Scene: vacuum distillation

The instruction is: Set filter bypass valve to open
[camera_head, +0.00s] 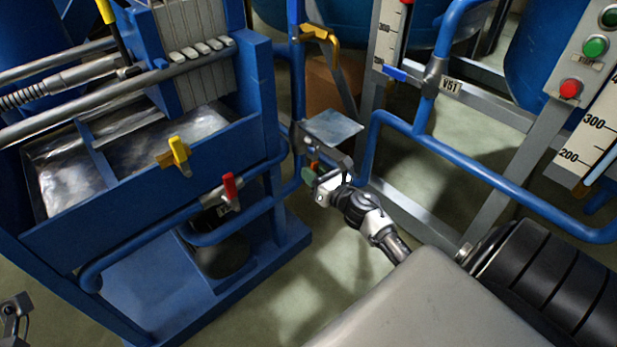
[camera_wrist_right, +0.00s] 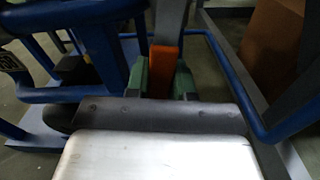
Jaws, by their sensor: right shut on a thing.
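My right gripper (camera_head: 312,171) is beside the blue pipework, just right of the filter press frame. Its green fingertips, also seen in the right wrist view (camera_wrist_right: 165,78), are shut on an orange lever handle (camera_wrist_right: 165,66). Only a small part of this orange handle (camera_head: 314,164) shows in the head view. I cannot read a label that names it as the filter bypass valve, and its valve body is hidden. A grey part at the lower left edge looks like my left gripper (camera_head: 15,308); its jaws are too unclear to judge.
The blue filter press (camera_head: 262,90) has a yellow valve handle (camera_head: 178,150) and a red valve handle (camera_head: 229,186). A yellow handle (camera_head: 322,34) is above the gripper. Blue pipes (camera_head: 480,172) run to the right. A cardboard box (camera_head: 330,92) stands behind.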

